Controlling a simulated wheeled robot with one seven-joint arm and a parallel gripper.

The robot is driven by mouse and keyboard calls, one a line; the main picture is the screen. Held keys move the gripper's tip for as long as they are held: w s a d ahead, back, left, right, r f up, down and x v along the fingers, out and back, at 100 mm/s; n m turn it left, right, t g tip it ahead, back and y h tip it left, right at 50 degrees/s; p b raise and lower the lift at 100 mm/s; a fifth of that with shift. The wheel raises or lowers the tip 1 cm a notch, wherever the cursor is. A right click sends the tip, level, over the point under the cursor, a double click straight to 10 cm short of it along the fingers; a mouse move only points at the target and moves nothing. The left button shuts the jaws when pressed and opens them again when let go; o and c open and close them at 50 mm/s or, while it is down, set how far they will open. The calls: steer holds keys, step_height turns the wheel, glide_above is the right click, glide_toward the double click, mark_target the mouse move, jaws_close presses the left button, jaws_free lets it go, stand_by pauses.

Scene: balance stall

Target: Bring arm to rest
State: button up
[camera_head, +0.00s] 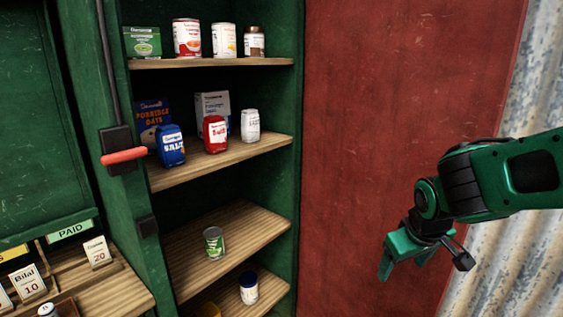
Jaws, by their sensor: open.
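My arm comes in from the right edge, green and black, held out in front of the red wall and the corrugated metal. My gripper (426,262) hangs at its end, pointing down, with its jaws apart and nothing between them. It is well to the right of the shelf unit and touches nothing that I can see.
A green cupboard with wooden shelves (215,62) holds tins, boxes and jars. A red handle (124,156) juts from the cupboard's left post. The red wall (380,110) is bare.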

steer(key=s+d+m+g, duration=0.1)
steer(key=s+d+m, duration=0.2)
steer(key=s, duration=0.4)
steer(key=s+d+r+m+g, duration=0.1)
steer(key=s+d+m+g, duration=0.1)
steer(key=s+d, duration=0.3)
steer(key=s+d+m+g+y, duration=0.1)
steer(key=s+d+m, duration=0.3)
steer(key=s, duration=0.6)
steer(key=shift+s+d+r+g, duration=0.15)
steer(key=shift+s+d+g, duration=0.15)
steer(key=shift+s+d, duration=0.1)
steer(key=shift+w+f, duration=0.25)
steer(key=shift+w, duration=0.35)
